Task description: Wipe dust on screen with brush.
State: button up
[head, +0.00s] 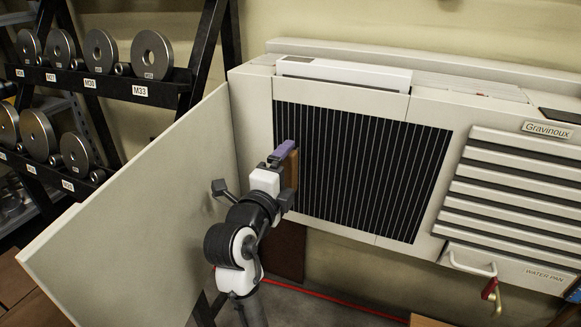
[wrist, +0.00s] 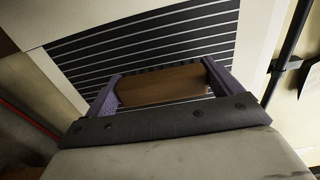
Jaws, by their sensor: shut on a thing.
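The screen (head: 365,170) is a dark panel with thin pale stripes, set in a light cabinet front. It also fills the upper part of the wrist view (wrist: 145,45). My gripper (head: 285,158) is at the screen's left edge, with purple fingers. In the wrist view the fingers are shut on the two ends of a brown wooden brush (wrist: 160,85). The brush (head: 291,175) shows edge-on in the head view, in front of the left part of the screen. Its bristle side is hidden, so I cannot tell whether it touches. No dust is clearly visible.
An open cabinet door (head: 140,200) stands left of my arm. Beyond it is a rack of metal discs (head: 150,55). Right of the screen are louvres (head: 515,185) and a handle (head: 470,262). A red line (head: 330,297) runs along the floor.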

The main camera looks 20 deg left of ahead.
jog(key=shift+s, duration=0.6)
jog(key=s+b, duration=0.1)
jog(key=s, duration=0.2)
